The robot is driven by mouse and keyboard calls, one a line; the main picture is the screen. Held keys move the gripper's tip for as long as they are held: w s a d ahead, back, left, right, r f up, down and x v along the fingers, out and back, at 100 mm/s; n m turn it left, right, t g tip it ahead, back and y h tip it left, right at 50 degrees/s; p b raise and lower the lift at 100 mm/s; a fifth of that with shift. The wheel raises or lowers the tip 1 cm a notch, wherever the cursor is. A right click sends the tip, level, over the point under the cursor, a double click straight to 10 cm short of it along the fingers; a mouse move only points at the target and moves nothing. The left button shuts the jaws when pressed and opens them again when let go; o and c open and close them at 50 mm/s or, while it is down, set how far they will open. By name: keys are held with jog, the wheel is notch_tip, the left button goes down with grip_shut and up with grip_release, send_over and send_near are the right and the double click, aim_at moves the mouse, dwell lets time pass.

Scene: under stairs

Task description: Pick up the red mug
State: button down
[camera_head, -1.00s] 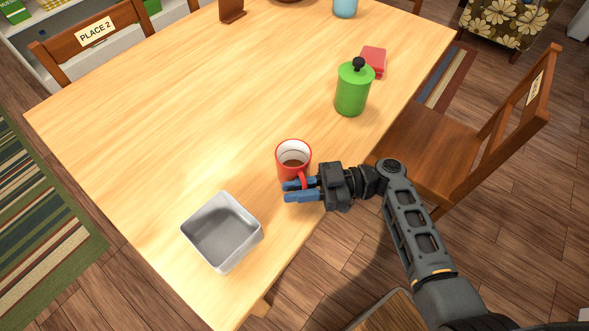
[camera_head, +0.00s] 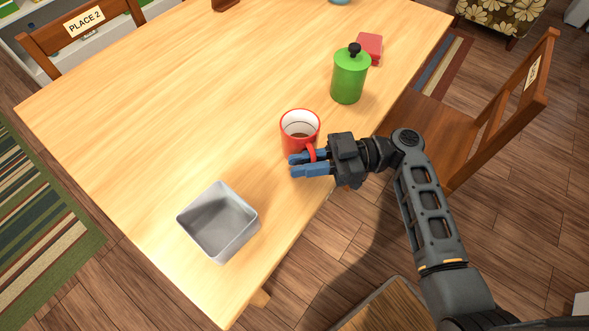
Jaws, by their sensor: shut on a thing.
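A grey square pan (camera_head: 190,228) sits on the wooden table (camera_head: 190,100), left of and nearer than the mug. A green canister (camera_head: 349,80) with a black knob and a red block-like object (camera_head: 371,46) stand behind it. A chair (camera_head: 440,125) is at the right.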

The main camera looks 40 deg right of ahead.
jog(key=s+d+r+b, duration=0.1)
jog(key=s+d+r, duration=0.3)
jog(key=d, duration=0.4)
jog(key=shift+d+r, duration=0.2)
jog(key=shift+r, duration=0.65)
jog(key=c, duration=1.7)
grip_release()
grip_shut()
jog(key=shift+r, duration=0.1)
